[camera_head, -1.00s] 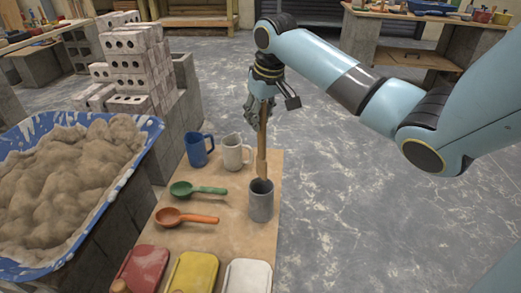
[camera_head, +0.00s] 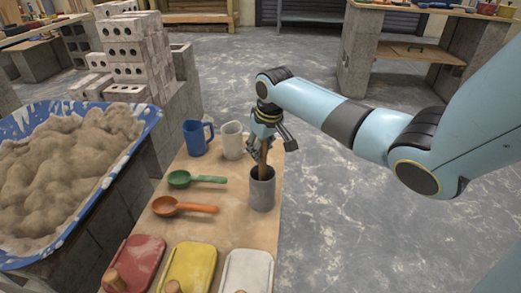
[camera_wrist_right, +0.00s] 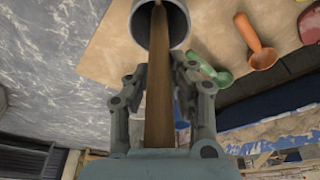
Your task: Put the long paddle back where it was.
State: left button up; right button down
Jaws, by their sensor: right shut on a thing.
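The long paddle (camera_head: 263,160) is a brown wooden shaft, upright with a slight tilt, with its lower end inside the grey cylindrical holder (camera_head: 262,192). My right gripper (camera_head: 265,147) is shut on the paddle just above the holder's rim. In the right wrist view the paddle (camera_wrist_right: 158,85) runs between the fingers of the gripper (camera_wrist_right: 160,80) into the mouth of the holder (camera_wrist_right: 160,12). The paddle's lower end is hidden inside the holder. My left gripper does not show.
A blue mug (camera_head: 196,138), a white mug (camera_head: 232,140), a green scoop (camera_head: 195,180) and an orange scoop (camera_head: 183,206) are left of the holder. A blue mortar tub (camera_head: 150,118) is at left.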

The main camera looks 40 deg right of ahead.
jog(key=c, duration=1.2)
grip_release()
jog(key=shift+f, duration=0.1)
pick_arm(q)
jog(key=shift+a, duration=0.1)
pick_arm(e)
jog(key=shift+o, duration=0.2)
